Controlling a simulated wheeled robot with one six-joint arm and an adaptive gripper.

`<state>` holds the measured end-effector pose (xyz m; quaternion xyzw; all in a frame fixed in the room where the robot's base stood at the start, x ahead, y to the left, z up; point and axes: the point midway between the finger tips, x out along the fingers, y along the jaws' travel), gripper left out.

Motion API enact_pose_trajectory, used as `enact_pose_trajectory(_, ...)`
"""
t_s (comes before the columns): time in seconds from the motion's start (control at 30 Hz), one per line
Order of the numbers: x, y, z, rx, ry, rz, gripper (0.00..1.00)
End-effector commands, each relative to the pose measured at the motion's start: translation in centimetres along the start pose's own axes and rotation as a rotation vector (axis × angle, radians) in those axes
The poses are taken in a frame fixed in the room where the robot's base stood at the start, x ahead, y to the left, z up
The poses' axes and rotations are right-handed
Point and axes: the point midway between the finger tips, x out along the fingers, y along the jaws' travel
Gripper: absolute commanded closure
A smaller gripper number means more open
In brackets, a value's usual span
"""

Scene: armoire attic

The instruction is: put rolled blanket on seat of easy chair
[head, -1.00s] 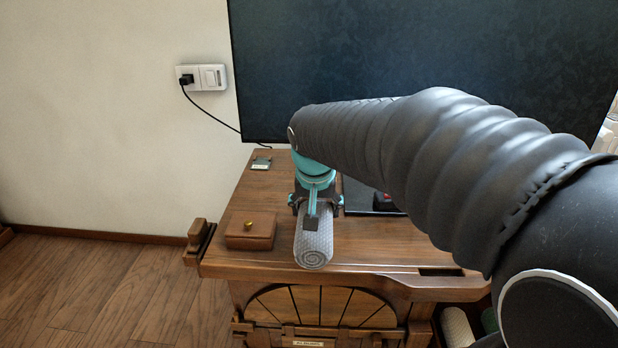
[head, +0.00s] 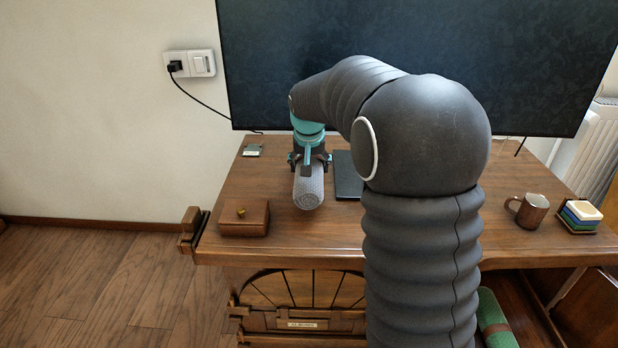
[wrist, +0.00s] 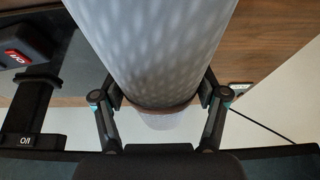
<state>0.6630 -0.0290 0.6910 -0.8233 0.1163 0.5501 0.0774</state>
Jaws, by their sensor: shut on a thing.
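The rolled blanket (head: 309,190) is a pale grey, finely patterned roll with a spiral end facing me. My gripper (head: 309,160) is shut on it near its far end and points downward over the wooden desk. In the wrist view the roll (wrist: 155,45) runs between the two fingers of my gripper (wrist: 161,98), one on each side. The roll appears at or above the desk top; I cannot tell the exact gap. The easy chair is not in view.
The desk (head: 335,240) carries a brown box (head: 245,218), a black flat object (head: 348,177), a mug (head: 528,210) and stacked coasters (head: 578,216). A dark screen (head: 290,70) stands behind. A green roll (head: 494,315) lies low at right. Floor (head: 90,280) is clear at left.

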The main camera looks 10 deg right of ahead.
Motion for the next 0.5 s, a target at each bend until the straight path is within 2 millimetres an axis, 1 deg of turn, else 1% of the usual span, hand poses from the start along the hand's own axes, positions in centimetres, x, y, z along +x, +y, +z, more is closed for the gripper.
enact_pose_trajectory(0.23, 1.3, 0.0, 0.6, 0.000, 0.000, 0.000, 0.78)
enact_pose_trajectory(0.43, 3.8, 0.0, 1.6, -0.001, -0.001, 0.001, 0.78)
enact_pose_trajectory(0.5, 4.3, 0.0, 1.4, -0.001, 0.001, 0.000, 0.78)
